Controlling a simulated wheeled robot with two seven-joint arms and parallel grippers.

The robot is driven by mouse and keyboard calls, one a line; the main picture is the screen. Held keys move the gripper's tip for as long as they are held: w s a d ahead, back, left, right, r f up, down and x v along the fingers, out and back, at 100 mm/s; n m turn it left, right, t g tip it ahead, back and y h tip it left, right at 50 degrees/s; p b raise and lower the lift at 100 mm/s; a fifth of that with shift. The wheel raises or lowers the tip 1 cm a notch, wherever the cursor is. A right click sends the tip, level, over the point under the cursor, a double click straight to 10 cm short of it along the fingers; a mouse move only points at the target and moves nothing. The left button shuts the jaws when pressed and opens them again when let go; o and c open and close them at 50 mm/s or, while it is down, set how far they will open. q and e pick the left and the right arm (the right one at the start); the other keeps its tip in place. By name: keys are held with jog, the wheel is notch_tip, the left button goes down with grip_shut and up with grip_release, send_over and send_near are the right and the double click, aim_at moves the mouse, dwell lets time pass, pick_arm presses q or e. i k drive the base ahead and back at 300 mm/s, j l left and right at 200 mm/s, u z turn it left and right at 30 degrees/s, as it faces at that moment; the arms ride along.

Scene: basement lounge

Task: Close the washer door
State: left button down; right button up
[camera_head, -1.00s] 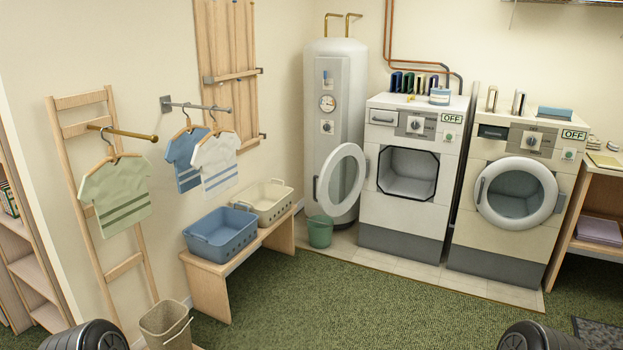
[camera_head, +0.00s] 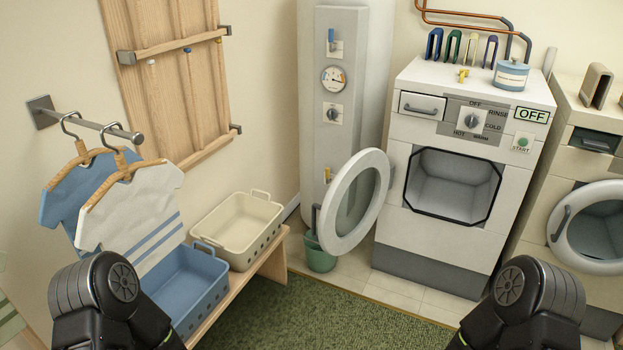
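The washer (camera_head: 437,250) stands ahead, right of centre, with its square drum opening (camera_head: 452,186) uncovered and empty. Its round white door (camera_head: 374,208) stands wide open, swung out to the left side of the opening. A knob panel, a START button and a sign reading OFF are on its upper front. Black parts of my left arm (camera_head: 106,300) and my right arm (camera_head: 525,305) show at the bottom left and bottom right. Both are apart from the door. Neither gripper's fingers can be seen.
A second machine with a closed round door (camera_head: 596,232) stands at the right. A green bucket (camera_head: 320,256) sits on the floor below the open door. A bench with a blue basket (camera_head: 186,287) and a cream basket (camera_head: 237,229) is at left. Green carpet (camera_head: 300,320) in front is clear.

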aim_at(333, 245)
jog(key=i+j+z, duration=0.1)
jog(key=i+z, duration=0.2)
jog(key=i, duration=0.2)
jog(key=i+j+z, duration=0.3)
jog(key=i, duration=0.15)
jog(key=i+j+z, duration=0.3)
jog(key=i, duration=0.2)
jog(key=l, duration=0.1)
